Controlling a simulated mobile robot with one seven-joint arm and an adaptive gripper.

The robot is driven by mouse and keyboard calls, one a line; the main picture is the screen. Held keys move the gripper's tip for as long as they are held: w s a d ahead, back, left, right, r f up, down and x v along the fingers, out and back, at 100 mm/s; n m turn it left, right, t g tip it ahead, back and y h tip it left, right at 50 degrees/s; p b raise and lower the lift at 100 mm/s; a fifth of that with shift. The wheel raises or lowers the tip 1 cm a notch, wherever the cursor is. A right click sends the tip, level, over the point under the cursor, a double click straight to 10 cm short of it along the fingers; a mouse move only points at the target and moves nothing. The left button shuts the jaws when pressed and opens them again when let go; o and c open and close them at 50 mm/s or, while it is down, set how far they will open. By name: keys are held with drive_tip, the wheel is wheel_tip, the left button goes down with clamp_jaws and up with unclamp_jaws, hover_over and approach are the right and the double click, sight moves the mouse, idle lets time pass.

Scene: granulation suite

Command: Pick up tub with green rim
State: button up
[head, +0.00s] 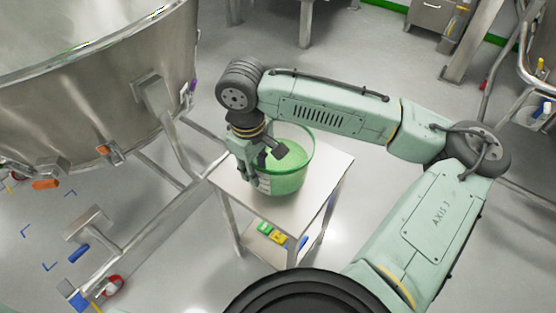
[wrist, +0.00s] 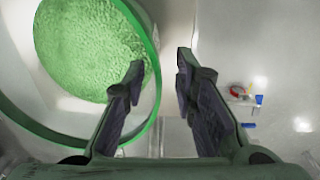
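The tub with green rim (head: 292,184) is a clear, green-tinted tub holding green granules. It stands upright on a small steel table (head: 318,180) in the head view. In the wrist view the tub (wrist: 148,36) fills the upper left, with the granules inside. My gripper (head: 262,162) is at the tub's left side in the head view. In the wrist view my gripper (wrist: 160,64) is open, with the rim's edge between its fingertips: the left finger over the inside, the right finger outside. I cannot tell whether either finger touches the wall.
A large steel vessel (head: 85,90) stands at the left, with pipes and legs near the table. Small green and yellow items (head: 270,232) lie on the table's lower shelf. The table top's right part is bare. A red ring (head: 112,286) lies on the floor at lower left.

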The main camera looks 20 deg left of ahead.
sight(262, 190)
drive_tip(key=shift+w+d+f+p, duration=0.1)
drive_tip(key=shift+w+f+p, duration=0.05)
drive_tip(key=shift+f, duration=0.8)
drive_tip(key=shift+w+d+f+p, duration=0.1)
drive_tip(key=shift+w+f+p, duration=0.05)
drive_tip(key=shift+f, duration=0.85)
drive_tip(key=shift+w+d+f+p, duration=0.1)
drive_tip(key=shift+w+f+p, duration=0.05)
drive_tip(key=shift+f, duration=0.8)
drive_tip(key=shift+c, duration=0.6)
clamp_jaws()
